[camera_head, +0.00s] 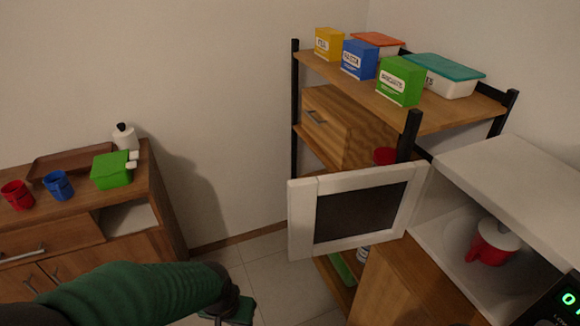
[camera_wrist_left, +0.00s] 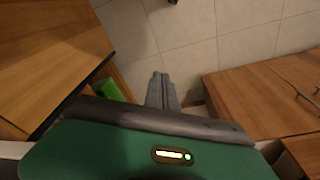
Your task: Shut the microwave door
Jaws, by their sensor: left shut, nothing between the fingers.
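The white microwave (camera_head: 500,165) stands at the right of the head view. Its white-framed door (camera_head: 302,222) with a dark window is swung wide open to the left. Inside the cavity is a red mug (camera_head: 490,246) with a pale lid-like top. My left gripper (camera_head: 228,316) is at the bottom of the head view, left of and below the door, apart from it. In the left wrist view the fingers (camera_wrist_left: 160,78) are closed together over the tiled floor, with nothing between them. My right gripper is in neither view.
A wooden shelf (camera_head: 440,118) with coloured boxes and lidded containers stands behind the door. A sideboard (camera_head: 130,225) at the left holds red and blue mugs, a brown tray and a green box. Tiled floor (camera_head: 255,262) lies free between them.

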